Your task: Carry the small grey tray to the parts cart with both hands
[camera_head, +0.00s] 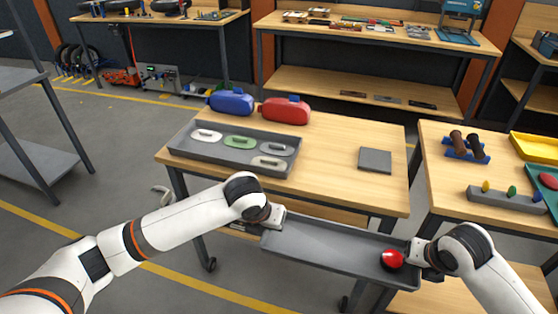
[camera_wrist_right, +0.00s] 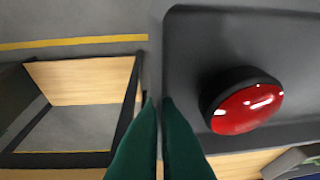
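The small grey tray (camera_head: 325,243) is a shallow rectangle with a raised rim. It hangs between my two grippers in front of the wheeled wooden-topped cart (camera_head: 340,150), looking roughly level. A red dome with a black base (camera_head: 392,259) sits in its right end; the dome also shows in the right wrist view (camera_wrist_right: 246,107). My left gripper (camera_head: 274,218) is at the tray's left end, shut on its rim, with the fingertips small in view. My right gripper (camera_head: 417,253) is at the right end; its green fingers (camera_wrist_right: 160,104) are together at the rim.
On the cart top stand a larger grey tray (camera_head: 181,153) with several oval pieces, blue (camera_head: 231,102) and red (camera_head: 285,110) cases, and a flat grey square (camera_head: 375,160). Its front right is bare. Another wooden table (camera_head: 445,179) with parts stands close on the right.

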